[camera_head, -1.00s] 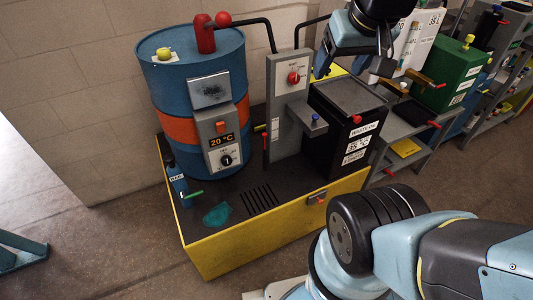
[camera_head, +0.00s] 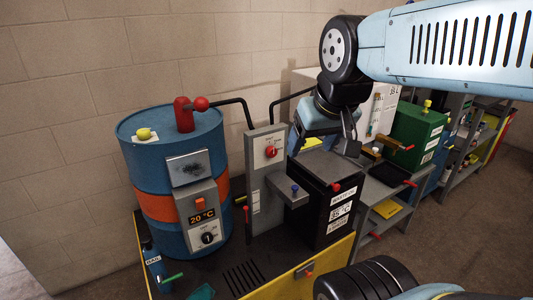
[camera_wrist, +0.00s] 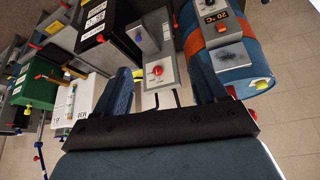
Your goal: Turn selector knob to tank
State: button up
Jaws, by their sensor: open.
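The red selector knob (camera_head: 270,151) sits high on the front of a grey upright panel (camera_head: 266,185), under small labels too small to read. Its pointing direction is hard to make out. In the wrist view, which is upside down, the knob (camera_wrist: 156,71) lies between my two fingers and beyond them. My gripper (camera_head: 327,132) hangs to the right of the panel, above the black waste oil box, apart from the knob. In the wrist view my gripper (camera_wrist: 157,75) has its fingers wide apart with nothing held.
A blue drum (camera_head: 132,165) with an orange band and control box stands left of the panel. Black pipes (camera_head: 232,101) rise behind the panel. The black waste oil box (camera_head: 309,210) and a blue-knobbed grey bracket (camera_head: 290,193) are close on the right. A green box (camera_head: 411,132) stands farther right.

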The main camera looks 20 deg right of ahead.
aim_at(271, 152)
jog(key=u, duration=1.65)
jog(key=k, duration=1.15)
jog(key=z, duration=1.65)
jog(key=i, duration=0.5)
jog(key=z, duration=0.05)
